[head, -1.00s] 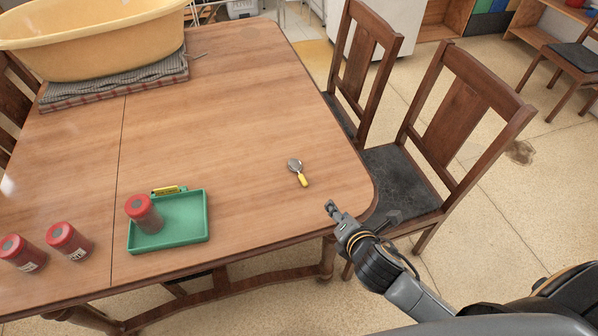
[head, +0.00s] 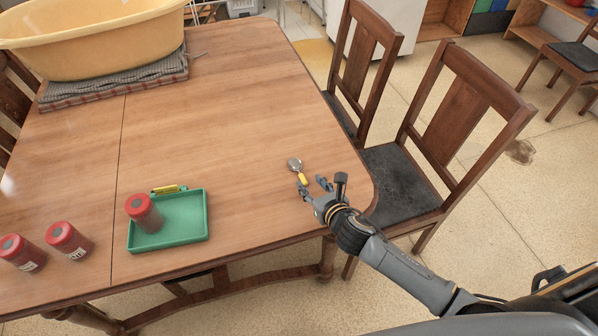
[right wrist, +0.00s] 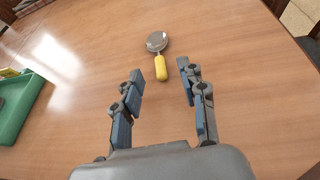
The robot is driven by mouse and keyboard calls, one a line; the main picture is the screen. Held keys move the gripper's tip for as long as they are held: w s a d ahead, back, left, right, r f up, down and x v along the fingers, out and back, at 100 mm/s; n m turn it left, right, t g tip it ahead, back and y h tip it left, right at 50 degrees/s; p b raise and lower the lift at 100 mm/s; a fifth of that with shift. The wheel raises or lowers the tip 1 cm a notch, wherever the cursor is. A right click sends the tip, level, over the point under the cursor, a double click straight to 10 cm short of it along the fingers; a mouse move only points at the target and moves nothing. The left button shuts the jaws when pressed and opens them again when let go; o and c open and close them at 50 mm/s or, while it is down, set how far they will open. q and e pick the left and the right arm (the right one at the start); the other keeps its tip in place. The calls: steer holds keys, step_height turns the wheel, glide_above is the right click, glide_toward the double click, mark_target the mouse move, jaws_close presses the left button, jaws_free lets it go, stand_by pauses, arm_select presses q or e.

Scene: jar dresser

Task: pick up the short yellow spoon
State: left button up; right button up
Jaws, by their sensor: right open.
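The short yellow spoon (head: 297,170) lies on the wooden table near its right edge, with a round metal bowl and a yellow handle. In the right wrist view the spoon (right wrist: 161,62) lies ahead of the fingers, its handle end pointing toward the gap between them. My right gripper (head: 313,184) is open and empty, close to the handle end in the head view. In the right wrist view the right gripper's two fingertips (right wrist: 159,72) stand apart on either side of the handle's lower end, not touching it. My left gripper is not in view.
A green tray (head: 204,225) holds a red-lidded jar (head: 144,212) at the table's front. Two more red-lidded jars (head: 69,240) stand left of it. A yellow tub (head: 95,45) sits on folded cloth at the back left. Wooden chairs (head: 405,190) stand along the right edge. The table around the spoon is clear.

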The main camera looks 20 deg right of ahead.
mark_target(301, 174)
steer(key=shift+x, duration=2.6)
steer(key=shift+s+a, duration=0.1)
jaws_close()
